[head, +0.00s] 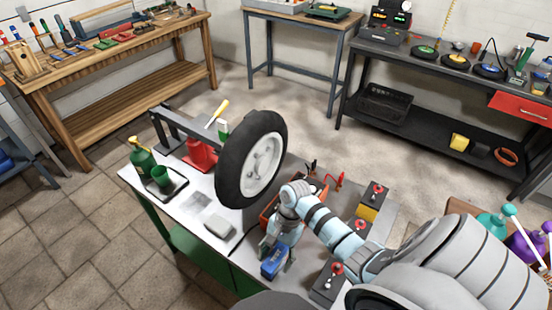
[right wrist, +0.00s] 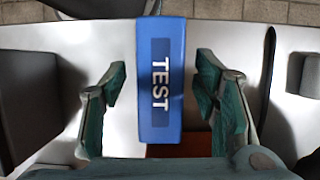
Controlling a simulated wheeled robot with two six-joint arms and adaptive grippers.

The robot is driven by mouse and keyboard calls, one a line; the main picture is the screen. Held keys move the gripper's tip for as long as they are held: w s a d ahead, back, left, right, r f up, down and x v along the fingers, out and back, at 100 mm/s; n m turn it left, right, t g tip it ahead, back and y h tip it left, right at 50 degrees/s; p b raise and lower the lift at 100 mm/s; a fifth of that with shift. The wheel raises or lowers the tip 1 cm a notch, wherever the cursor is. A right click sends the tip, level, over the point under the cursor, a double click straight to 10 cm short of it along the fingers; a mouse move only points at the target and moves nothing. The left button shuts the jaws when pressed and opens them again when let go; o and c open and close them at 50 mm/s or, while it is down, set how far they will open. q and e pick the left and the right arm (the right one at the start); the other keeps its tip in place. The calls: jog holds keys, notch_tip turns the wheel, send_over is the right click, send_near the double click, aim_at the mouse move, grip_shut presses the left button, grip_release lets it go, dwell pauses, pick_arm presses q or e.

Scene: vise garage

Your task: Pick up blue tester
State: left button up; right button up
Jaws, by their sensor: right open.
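The blue tester (head: 275,262) is a small box near the front edge of the workbench in the head view. In the right wrist view the blue tester (right wrist: 161,120) shows its upper face with the word TEST in white. My right gripper (head: 281,250) is at the tester. In the right wrist view my right gripper (right wrist: 161,85) is open, with one green-padded finger on each side of the tester and a visible gap on both sides. The head view does not show clearly how far the fingers reach down beside it. My left gripper is not in view.
The workbench (head: 190,205) holds a wheel (head: 255,160) on a stand, an orange bin (head: 268,217) behind my right gripper, a grey block (head: 218,227) to its left and red-knobbed boxes (head: 368,205) to its right. A green bottle (head: 142,157) stands at the far left.

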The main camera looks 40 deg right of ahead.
grip_shut()
